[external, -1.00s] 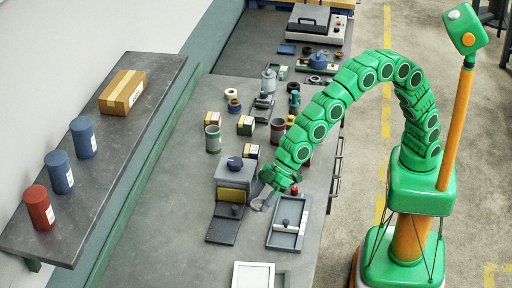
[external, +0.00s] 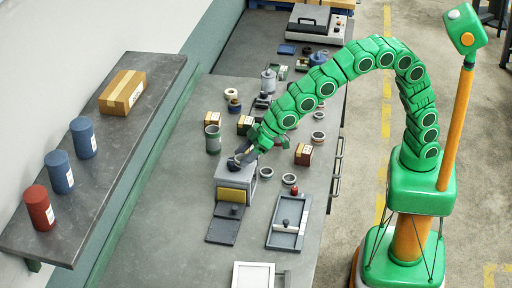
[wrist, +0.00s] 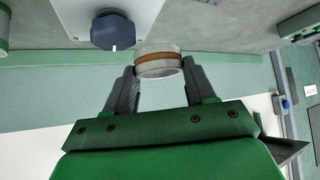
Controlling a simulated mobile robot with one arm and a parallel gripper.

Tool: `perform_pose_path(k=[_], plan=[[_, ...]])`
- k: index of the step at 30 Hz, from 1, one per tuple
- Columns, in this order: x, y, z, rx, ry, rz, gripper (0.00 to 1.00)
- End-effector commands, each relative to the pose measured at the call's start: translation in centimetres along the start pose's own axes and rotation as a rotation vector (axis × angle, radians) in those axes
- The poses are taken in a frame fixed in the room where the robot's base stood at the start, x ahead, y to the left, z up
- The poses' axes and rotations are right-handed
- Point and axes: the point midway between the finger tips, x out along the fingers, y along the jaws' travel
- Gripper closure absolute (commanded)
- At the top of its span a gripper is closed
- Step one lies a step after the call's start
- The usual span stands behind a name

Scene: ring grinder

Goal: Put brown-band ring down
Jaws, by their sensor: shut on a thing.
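The brown-band ring (wrist: 158,62), pale grey with a brown stripe around it, is between my two dark fingers in the wrist view. My gripper (wrist: 158,82) is shut on it. In the external view my gripper (external: 242,156) is over the top of the grey ring grinder (external: 228,176), which has a yellow front panel. I cannot make out the held ring clearly there. The grinder's dark blue knob (wrist: 113,30) shows in the wrist view, left of the ring; in the external view my fingers largely cover it.
Two small rings (external: 265,172) (external: 289,179) stand right of the grinder. A grey tray with a slide (external: 288,222) lies at the right front. A dark plate (external: 225,224) lies before the grinder. A green-grey cup (external: 212,139) stands behind. The bench's left front is clear.

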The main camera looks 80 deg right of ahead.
Motion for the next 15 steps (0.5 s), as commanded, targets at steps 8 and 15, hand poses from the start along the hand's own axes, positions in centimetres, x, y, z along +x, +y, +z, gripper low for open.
perform_pose_path(k=[8, 15], plan=[[-1.4, 9.5, 1.5, 0.130, 0.000, 0.133, 0.85], [-3.1, 16.1, 3.2, 0.226, 0.005, 0.231, 0.85]])
